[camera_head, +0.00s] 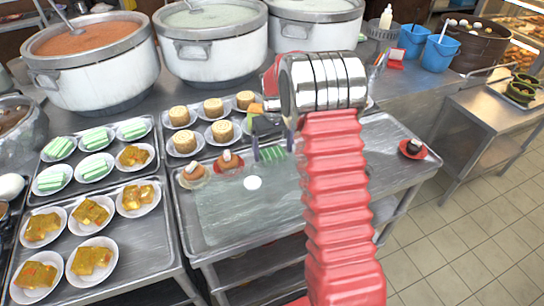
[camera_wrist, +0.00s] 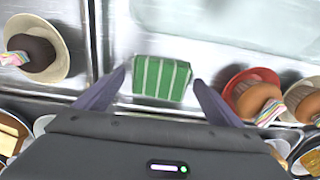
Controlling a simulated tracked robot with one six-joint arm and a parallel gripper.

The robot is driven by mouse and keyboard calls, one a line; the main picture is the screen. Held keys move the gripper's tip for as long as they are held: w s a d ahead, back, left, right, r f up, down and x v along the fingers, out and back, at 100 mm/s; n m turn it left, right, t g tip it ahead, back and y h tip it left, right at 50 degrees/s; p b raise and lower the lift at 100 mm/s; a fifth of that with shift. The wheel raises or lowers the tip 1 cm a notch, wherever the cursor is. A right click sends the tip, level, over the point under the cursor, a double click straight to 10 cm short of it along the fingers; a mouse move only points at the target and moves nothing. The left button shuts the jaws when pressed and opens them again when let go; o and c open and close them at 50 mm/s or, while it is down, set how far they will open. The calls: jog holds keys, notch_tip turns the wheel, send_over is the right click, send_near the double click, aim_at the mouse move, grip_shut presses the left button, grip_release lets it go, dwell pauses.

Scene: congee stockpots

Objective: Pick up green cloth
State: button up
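The green cloth (camera_head: 272,154) with pale stripes lies on the metal tray of the middle cart, near the tray's back edge. It also shows in the wrist view as a small folded block (camera_wrist: 161,79). My gripper (camera_head: 272,148) is over it, pointing down. In the wrist view its two dark fingers (camera_wrist: 159,83) are spread apart, one on the left and one on the right of the cloth. A gap shows on both sides, so nothing is held. How high the fingertips are above the tray I cannot tell.
Cupcakes on small plates (camera_head: 229,163) sit close left of the cloth. Plates of round cakes (camera_head: 222,131) stand just behind. A dark cake on a red plate (camera_head: 413,149) is at the right. Large stockpots (camera_head: 212,45) line the back. The tray's front (camera_head: 240,212) is mostly clear.

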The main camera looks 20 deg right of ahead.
aim_at(273, 152)
jog(key=c, duration=0.9)
notch_tip(273, 152, up, 10)
dwell(0.4)
dwell(0.3)
jog(key=o, duration=0.4)
jog(key=shift+c, duration=1.4)
